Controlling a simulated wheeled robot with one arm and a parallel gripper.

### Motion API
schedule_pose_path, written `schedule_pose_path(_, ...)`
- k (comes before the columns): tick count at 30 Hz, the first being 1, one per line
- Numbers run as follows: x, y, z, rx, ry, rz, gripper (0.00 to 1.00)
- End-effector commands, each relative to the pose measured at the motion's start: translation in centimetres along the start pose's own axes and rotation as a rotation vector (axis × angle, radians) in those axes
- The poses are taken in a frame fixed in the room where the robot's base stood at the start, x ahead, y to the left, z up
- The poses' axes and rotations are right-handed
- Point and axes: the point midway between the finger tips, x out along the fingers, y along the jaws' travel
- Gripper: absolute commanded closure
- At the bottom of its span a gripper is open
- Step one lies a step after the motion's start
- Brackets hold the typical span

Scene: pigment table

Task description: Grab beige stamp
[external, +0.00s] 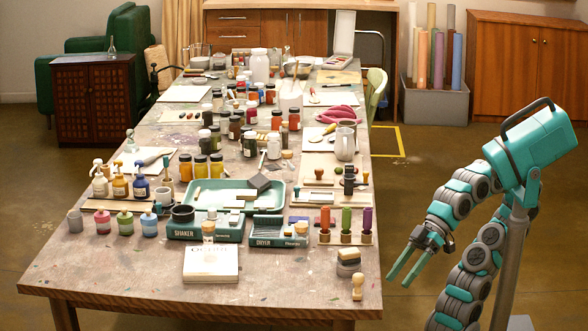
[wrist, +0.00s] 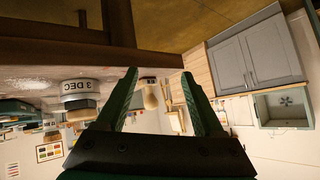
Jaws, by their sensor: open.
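A small beige stamp (external: 358,287) with a rounded, peg-like body stands upright near the front right corner of the table. In the wrist view the beige stamp (wrist: 151,97) appears upside down, beyond my fingers and between them. My gripper (external: 397,283) is open and empty, off the table's right side, to the right of the stamp and apart from it. Its two teal fingers (wrist: 160,74) spread wide in the wrist view.
A white book (external: 210,265) lies left. Colored-handled stamps (external: 346,225) stand farther back. The table's front right corner is otherwise clear.

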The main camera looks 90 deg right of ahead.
Motion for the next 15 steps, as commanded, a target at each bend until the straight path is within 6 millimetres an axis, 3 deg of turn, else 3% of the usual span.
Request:
schedule_pose_path(1,1.1,0.4,-1.1,0.005,0.065,0.019,0.31)
schedule_pose_path(6,2.7,0.4,-5.5,0.077,0.254,0.041,0.31)
schedule_pose_path(15,4.0,-0.1,-8.1,0.153,0.343,0.030,0.31)
